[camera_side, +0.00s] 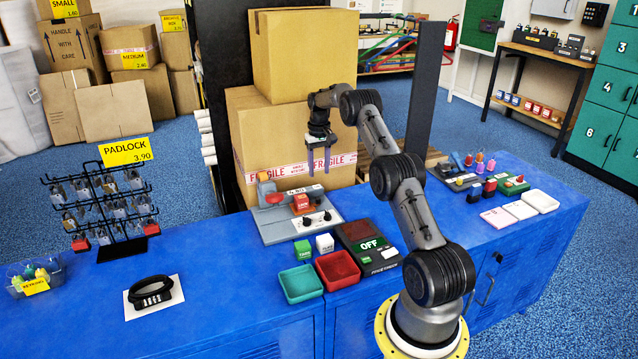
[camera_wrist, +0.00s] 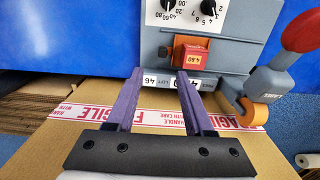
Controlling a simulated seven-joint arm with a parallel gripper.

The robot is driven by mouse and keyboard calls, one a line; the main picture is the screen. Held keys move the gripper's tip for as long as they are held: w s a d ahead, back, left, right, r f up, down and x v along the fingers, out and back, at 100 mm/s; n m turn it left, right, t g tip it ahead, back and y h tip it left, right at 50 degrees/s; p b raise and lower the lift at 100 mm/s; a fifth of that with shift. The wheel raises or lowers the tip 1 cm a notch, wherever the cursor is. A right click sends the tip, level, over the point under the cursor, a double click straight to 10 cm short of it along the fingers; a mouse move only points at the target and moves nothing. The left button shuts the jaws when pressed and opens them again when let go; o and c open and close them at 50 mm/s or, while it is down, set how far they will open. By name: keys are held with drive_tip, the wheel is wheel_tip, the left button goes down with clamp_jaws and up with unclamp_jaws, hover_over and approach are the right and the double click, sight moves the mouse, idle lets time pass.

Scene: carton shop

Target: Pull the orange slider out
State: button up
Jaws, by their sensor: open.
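My gripper (camera_side: 319,172) hangs above the panel's far edge, fingers pointing down. In the wrist view my gripper (camera_wrist: 158,74) is open and empty, its right fingertip in front of the label strip near the slider. I see no contact with the slider.
A grey lever with a red knob (camera_wrist: 303,32) and an orange roll (camera_wrist: 254,112) stands beside the slider. Black dials (camera_side: 318,219) sit on the panel. Cartons (camera_side: 282,140) stand behind. Green and red trays (camera_side: 337,269) lie in front on the blue bench.

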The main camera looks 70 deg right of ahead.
wheel_tip(320, 180, up, 4)
drive_tip(key=shift+f, duration=0.15)
idle(0.4)
